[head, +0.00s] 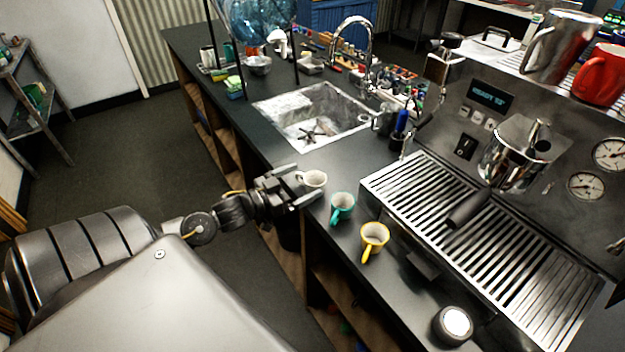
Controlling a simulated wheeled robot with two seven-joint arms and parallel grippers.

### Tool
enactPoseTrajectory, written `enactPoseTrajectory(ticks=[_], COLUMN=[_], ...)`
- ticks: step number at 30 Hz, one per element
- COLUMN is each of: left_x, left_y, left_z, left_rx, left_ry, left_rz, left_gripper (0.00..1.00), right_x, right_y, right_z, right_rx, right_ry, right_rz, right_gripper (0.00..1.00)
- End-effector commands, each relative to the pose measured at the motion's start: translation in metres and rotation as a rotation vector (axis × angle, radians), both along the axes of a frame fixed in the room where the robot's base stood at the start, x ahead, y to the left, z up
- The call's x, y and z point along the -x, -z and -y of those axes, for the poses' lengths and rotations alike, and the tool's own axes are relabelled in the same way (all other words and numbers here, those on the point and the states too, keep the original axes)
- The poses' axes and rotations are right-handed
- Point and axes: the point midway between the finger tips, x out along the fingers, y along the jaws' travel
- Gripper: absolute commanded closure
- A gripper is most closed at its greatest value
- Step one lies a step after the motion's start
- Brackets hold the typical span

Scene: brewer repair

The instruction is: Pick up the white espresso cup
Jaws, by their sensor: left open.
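A small white espresso cup (316,179) stands on the dark counter near its front edge, in front of the sink. My left gripper (303,184) is at the cup from the left. It is open, with one finger on the cup's far side and one on its near side. I cannot tell whether the fingers touch the cup. The gripper hides part of the cup's left side.
A teal cup (342,204) and a yellow cup (374,239) stand close to the right along the counter. The espresso machine's drip grate (480,240) lies further right. The sink (312,112) is behind. A round metal item (453,325) sits at the front right.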

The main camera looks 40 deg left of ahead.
Motion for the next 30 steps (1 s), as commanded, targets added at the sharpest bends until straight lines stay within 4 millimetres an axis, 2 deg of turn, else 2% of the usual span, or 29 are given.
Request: enactPoseTrajectory(ticks=[5, 12, 16, 25, 26, 30], left_x=[-0.003, -0.032, -0.045, -0.050, -0.050, -0.050], left_y=[-0.001, -0.002, 0.000, 0.002, 0.002, 0.002], left_z=[0.001, 0.011, 0.015, 0.017, 0.017, 0.017], left_rx=[0.000, 0.000, 0.001, 0.000, 0.000, 0.000], left_ry=[0.000, 0.000, 0.000, 0.000, 0.000, 0.000], left_rz=[0.001, 0.001, 0.000, -0.001, -0.001, -0.001], left_gripper=[0.02, 0.02, 0.02, 0.02, 0.03, 0.21], right_x=[0.000, 0.000, 0.000, 0.000, 0.000, 0.000], right_y=[-0.002, -0.017, -0.019, -0.019, -0.019, -0.019], right_z=[-0.001, -0.003, -0.003, -0.003, -0.003, -0.002], right_rx=[-0.001, -0.003, -0.003, -0.003, -0.003, -0.003], right_ry=[0.000, 0.000, 0.000, 0.000, 0.000, 0.000], right_rz=[0.000, -0.001, -0.001, -0.001, -0.001, -0.001], right_gripper=[0.27, 0.27, 0.27, 0.27, 0.27, 0.27])
